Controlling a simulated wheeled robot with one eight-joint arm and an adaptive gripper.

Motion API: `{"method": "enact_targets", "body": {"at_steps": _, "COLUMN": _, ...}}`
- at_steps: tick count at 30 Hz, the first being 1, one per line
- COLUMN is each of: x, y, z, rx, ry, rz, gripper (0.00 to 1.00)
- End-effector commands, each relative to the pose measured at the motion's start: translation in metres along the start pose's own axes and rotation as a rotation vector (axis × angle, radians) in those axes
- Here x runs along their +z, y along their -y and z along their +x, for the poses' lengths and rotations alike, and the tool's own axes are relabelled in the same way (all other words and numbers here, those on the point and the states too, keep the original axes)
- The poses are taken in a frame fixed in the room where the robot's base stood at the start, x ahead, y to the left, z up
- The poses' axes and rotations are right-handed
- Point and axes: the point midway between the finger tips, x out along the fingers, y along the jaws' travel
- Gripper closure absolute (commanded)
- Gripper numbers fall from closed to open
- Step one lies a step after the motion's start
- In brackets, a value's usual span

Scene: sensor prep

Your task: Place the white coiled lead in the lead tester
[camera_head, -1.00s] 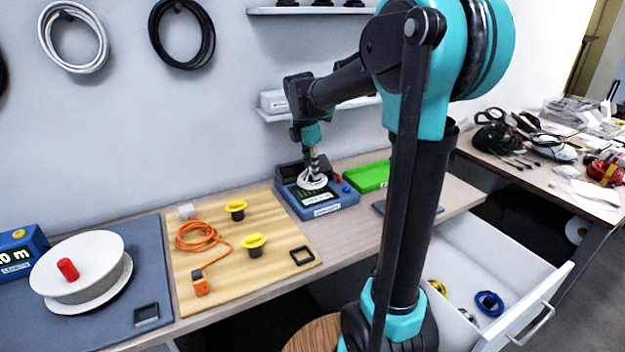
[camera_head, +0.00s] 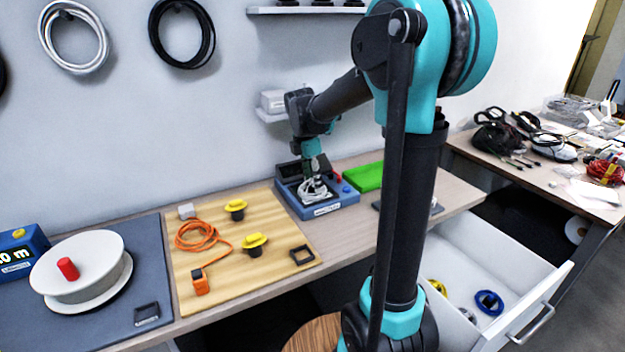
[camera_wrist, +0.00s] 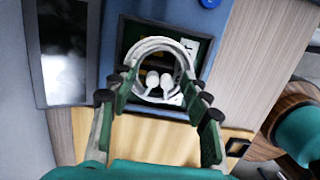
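The white coiled lead (camera_head: 314,190) is at the opening of the blue lead tester (camera_head: 336,203), below my gripper (camera_head: 312,174). In the wrist view the lead (camera_wrist: 158,43) is a white ring with two white ends in its middle, over the tester's dark recess (camera_wrist: 205,50). My gripper's green fingers (camera_wrist: 160,85) stand on both sides of the ring, close to its edges. I cannot tell whether they press on the lead or are clear of it. Whether the lead rests on the recess floor is hidden.
A green tray (camera_head: 368,177) stands right of the tester. A wooden board (camera_head: 225,270) to the left carries an orange coiled lead (camera_head: 196,236) and yellow-topped pieces. A white reel (camera_head: 80,262) is farther left. An open drawer (camera_head: 475,275) juts out at the right front.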

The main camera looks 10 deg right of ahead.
Motion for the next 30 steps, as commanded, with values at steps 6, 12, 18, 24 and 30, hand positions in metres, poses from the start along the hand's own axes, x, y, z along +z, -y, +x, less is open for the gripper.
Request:
{"method": "enact_targets", "body": {"at_steps": 6, "x": 0.000, "y": 0.000, "z": -0.002, "rx": 0.000, "ry": 0.000, "rz": 0.000, "gripper": 0.53}}
{"method": "enact_targets", "body": {"at_steps": 12, "x": 0.000, "y": 0.000, "z": -0.023, "rx": 0.000, "ry": 0.000, "rz": 0.000, "gripper": 0.53}}
{"method": "enact_targets", "body": {"at_steps": 18, "x": 0.000, "y": 0.001, "z": -0.064, "rx": 0.000, "ry": 0.000, "rz": -0.002, "gripper": 0.53}}
{"method": "enact_targets", "body": {"at_steps": 24, "x": 0.000, "y": 0.000, "z": -0.100, "rx": 0.000, "ry": 0.000, "rz": -0.001, "gripper": 0.53}}
{"method": "enact_targets", "body": {"at_steps": 30, "x": 0.000, "y": 0.000, "z": -0.119, "rx": 0.000, "ry": 0.000, "rz": 0.000, "gripper": 0.53}}
